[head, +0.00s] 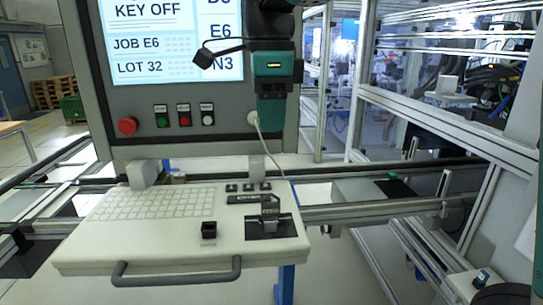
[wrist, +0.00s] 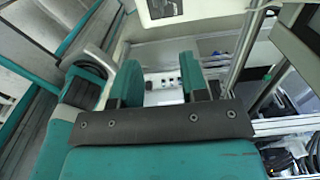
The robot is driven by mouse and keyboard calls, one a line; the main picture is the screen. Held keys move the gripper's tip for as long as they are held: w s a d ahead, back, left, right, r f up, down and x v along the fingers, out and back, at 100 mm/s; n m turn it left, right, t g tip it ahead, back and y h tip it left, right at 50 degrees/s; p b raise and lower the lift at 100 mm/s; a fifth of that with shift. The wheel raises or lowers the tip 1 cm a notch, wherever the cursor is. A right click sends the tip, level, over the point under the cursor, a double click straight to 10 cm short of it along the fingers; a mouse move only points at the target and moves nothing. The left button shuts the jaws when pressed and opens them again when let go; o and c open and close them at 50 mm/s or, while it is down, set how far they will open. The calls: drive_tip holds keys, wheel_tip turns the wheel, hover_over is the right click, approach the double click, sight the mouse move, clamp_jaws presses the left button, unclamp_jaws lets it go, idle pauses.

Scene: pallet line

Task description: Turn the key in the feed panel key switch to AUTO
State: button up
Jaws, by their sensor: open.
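My gripper (wrist: 160,68) is open in the wrist view, its two teal fingers apart with nothing held between them. Beyond the gap a pale panel with small dark fittings (wrist: 166,83) shows, too small to make out. In the head view the screen (head: 165,45) reads KEY OFF, JOB E6 and LOT 32. A small black switch with a bluish top (head: 482,276) sits on a pale box at the lower right; I cannot tell if it is the key switch. No key can be made out clearly.
A white keyboard shelf (head: 100,244) with a dark handle juts out below the screen. A black cube (head: 209,230) and a dark device (head: 270,213) stand on it. Metal rails and framing fill the right.

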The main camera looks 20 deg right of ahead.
sight(271, 204)
wheel_tip(271, 204, down, 17)
drive_tip(key=p, duration=0.3)
drive_tip(key=shift+f, duration=0.2)
drive_tip(key=shift+c, duration=0.4)
clamp_jaws()
drive_tip(key=m+p, duration=0.1)
drive_tip(key=m, duration=0.3)
drive_tip(key=shift+s+r, duration=0.1)
drive_tip(key=m, duration=0.4)
drive_tip(key=shift+m+p, duration=0.35)
drive_tip(key=shift+m, duration=0.05)
drive_tip(key=o, duration=0.5)
unclamp_jaws()
drive_tip(key=shift+o, duration=0.2)
